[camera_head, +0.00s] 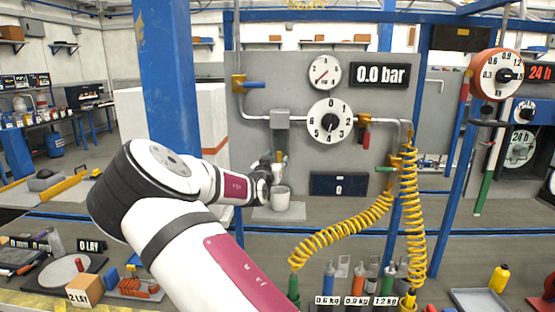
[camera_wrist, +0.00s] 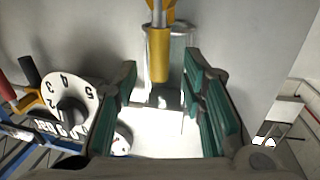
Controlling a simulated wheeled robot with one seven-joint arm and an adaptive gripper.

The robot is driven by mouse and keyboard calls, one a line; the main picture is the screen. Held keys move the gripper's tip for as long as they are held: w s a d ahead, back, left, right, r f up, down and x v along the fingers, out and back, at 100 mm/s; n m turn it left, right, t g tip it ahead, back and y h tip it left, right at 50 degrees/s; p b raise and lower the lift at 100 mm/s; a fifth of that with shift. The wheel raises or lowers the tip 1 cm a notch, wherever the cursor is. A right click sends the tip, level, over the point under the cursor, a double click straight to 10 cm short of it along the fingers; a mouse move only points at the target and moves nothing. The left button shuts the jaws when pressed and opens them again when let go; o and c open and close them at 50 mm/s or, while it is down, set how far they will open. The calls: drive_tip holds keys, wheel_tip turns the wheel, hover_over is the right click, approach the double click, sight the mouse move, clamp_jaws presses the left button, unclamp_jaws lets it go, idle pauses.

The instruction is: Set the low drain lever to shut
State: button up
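The low drain lever appears to be the small yellow lever (camera_head: 280,158) under the grey filter block (camera_head: 280,119) on the panel. In the wrist view a yellow-orange handle (camera_wrist: 158,55) shows between my fingers, in front of a clear bowl (camera_wrist: 182,48). My gripper (camera_head: 272,172) is at this lever, just above a whitish cup (camera_head: 281,198). In the wrist view my gripper (camera_wrist: 160,85) is open, with teal pads on both sides of the handle and gaps visible. Contact and the lever's exact angle are hard to tell; my gripper partly hides it in the head view.
The panel holds a numbered dial (camera_head: 330,121), a pressure gauge (camera_head: 324,72), a display reading 0.0 bar (camera_head: 381,75), and blue (camera_head: 253,84), red (camera_head: 366,138) and green (camera_head: 384,169) levers. A yellow coiled hose (camera_head: 345,230) hangs lower right. A blue post (camera_head: 168,80) stands left.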

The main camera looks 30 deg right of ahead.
sight(279, 159)
drive_tip(key=shift+x, duration=1.25)
clamp_jaws()
